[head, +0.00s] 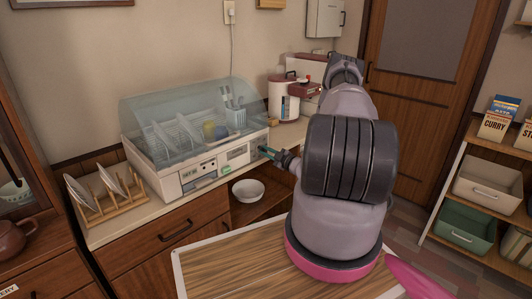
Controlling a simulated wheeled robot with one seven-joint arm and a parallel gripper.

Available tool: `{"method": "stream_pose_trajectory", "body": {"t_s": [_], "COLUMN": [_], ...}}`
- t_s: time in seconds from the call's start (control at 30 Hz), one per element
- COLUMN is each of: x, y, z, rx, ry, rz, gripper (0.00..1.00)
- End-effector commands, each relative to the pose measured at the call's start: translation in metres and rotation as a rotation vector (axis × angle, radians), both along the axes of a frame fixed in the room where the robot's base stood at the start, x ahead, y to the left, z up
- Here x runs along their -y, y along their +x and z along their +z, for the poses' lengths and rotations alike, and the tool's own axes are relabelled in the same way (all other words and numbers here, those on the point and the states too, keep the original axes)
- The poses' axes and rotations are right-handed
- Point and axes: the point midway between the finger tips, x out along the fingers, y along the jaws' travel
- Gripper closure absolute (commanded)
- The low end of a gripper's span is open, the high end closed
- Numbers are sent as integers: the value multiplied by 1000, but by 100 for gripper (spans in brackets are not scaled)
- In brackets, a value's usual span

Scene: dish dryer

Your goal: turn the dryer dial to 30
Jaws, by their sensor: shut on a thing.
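The dish dryer (172,178) stands on the counter at the left in the head view, a white box with a clear lid. Dishes and cups show under the lid. My gripper (265,151) is at the right end of the dryer's front panel, shut on what appears to be the dial. The dial is hidden by the gripper, so its setting cannot be read.
A wooden plate rack (110,205) stands left of the dryer. A white bowl (248,190) sits on an open shelf below. A red-and-white rice cooker (290,100) is behind at the right. A wooden table (225,272) is in front. Shelves with boxes stand at the far right.

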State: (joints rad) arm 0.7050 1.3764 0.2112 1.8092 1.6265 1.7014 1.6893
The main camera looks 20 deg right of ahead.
Motion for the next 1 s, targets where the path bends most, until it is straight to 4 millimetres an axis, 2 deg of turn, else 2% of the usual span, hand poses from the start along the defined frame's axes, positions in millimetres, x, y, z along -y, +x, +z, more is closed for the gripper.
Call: {"method": "stream_pose_trajectory", "body": {"t_s": [0.37,0.4,0.47,0.5,0.83,1.0], "x": [1,1,1,1,2,10], "y": [-2,-2,-2,-1,-3,-23], "z": [-2,-2,-2,-2,-1,-1], "rx": [-6,-6,-6,-6,-3,-5], "ry": [3,3,3,3,3,4], "rz": [-1,-1,-1,-1,-1,-4], "gripper": [100,79,56,52,52,52]}}
